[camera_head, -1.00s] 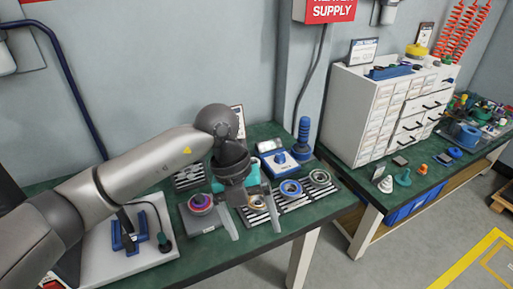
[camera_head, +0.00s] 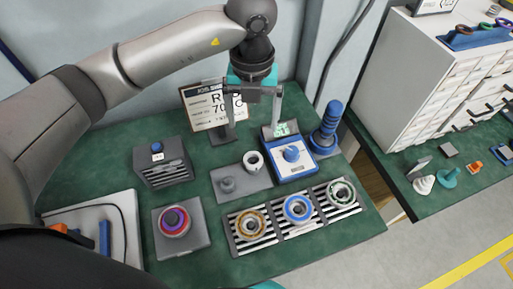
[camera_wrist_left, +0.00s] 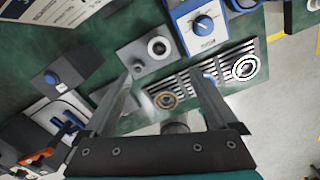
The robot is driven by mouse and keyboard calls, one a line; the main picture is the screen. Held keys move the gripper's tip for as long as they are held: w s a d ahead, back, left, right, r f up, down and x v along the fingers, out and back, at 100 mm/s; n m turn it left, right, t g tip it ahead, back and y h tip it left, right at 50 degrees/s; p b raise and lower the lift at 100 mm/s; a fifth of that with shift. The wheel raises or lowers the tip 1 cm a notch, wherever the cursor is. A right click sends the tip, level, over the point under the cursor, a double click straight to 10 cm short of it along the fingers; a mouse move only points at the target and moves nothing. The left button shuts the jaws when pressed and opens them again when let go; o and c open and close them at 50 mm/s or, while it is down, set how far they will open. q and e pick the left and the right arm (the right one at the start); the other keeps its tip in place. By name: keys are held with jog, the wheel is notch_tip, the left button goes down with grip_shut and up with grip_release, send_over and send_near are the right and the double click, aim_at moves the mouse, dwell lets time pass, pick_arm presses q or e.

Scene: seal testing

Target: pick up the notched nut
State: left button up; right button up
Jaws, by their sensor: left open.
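A pale ring with a dark hole (camera_head: 253,161), which looks like the notched nut, stands on a grey plate (camera_head: 258,184) beside a grey knob-shaped piece (camera_head: 228,185). Notches are too small to make out. The ring also shows in the left wrist view (camera_wrist_left: 158,47), beyond the fingertips. My left gripper (camera_head: 254,125) is open and empty, pointing down above the back of the bench; its two fingers also show in the left wrist view (camera_wrist_left: 168,78). The ring is apart from both fingers. My right gripper is not visible.
Slotted racks hold a tan ring (camera_head: 250,225), a blue ring (camera_head: 298,208) and a green-white ring (camera_head: 341,192). A blue-faced tester (camera_head: 292,155), a blue ribbed post (camera_head: 327,128) and a sign (camera_head: 208,108) stand behind. A grey block holds a red-purple ring (camera_head: 174,221).

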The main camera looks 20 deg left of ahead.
aim_at(253, 161)
pick_arm(q)
jog(key=f, duration=0.4)
jog(key=f+b, duration=0.1)
jog(key=f, duration=0.9)
jog(key=shift+s, duration=0.3)
jog(key=shift+c, duration=0.4)
jog(key=shift+r, duration=0.1)
grip_shut()
